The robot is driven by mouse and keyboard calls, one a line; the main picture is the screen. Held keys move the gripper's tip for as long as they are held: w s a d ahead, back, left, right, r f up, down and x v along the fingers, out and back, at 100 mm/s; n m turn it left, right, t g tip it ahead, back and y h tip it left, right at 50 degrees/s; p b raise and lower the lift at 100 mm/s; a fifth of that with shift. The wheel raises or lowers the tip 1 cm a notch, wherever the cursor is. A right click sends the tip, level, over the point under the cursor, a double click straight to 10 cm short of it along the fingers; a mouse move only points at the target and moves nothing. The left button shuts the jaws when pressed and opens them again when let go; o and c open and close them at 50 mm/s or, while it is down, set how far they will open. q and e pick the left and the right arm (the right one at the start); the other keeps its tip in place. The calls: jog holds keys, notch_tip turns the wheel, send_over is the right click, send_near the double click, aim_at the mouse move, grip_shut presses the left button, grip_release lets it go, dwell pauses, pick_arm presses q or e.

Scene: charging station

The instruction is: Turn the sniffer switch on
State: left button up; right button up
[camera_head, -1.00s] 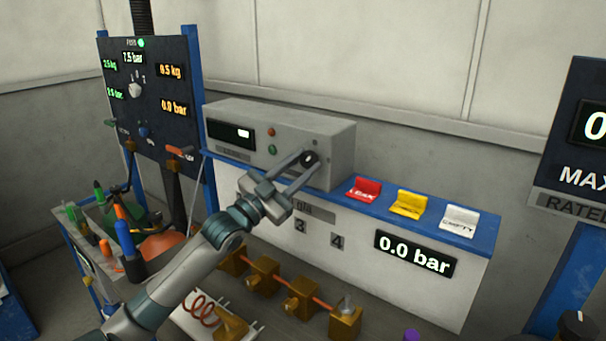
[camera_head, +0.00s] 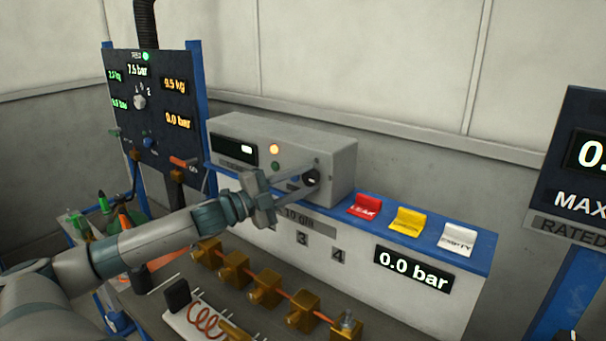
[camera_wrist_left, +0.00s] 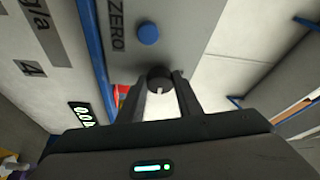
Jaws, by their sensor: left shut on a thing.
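The sniffer unit (camera_head: 335,150) is a grey box on the blue-edged bench top, with a dark display (camera_head: 233,149) on its front. Its switch is a round black knob (camera_head: 311,178) with a white mark, at the right of the front face. My left gripper (camera_head: 308,180) has one finger on each side of the knob and is shut on it. The left wrist view also shows the knob (camera_wrist_left: 159,79) between the fingertips (camera_wrist_left: 160,84). My right gripper is out of view.
A blue button (camera_wrist_left: 148,35) marked ZERO is near the knob. Red (camera_head: 366,206), yellow (camera_head: 407,220) and white (camera_head: 458,238) labelled blocks stand on the bench top to the right. Brass fittings (camera_head: 265,284) lie below my left arm. A gauge panel (camera_head: 155,100) stands at the left.

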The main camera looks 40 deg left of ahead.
pick_arm(q)
jog(key=shift+m, duration=0.4)
jog(key=o, duration=1)
jog(key=shift+o, duration=0.2)
jog(key=shift+s, duration=0.1)
jog(key=v, duration=1.7)
jog(key=shift+b, duration=0.45)
jog(key=shift+s+a+r, duration=0.1)
jog(key=shift+s+a, duration=0.05)
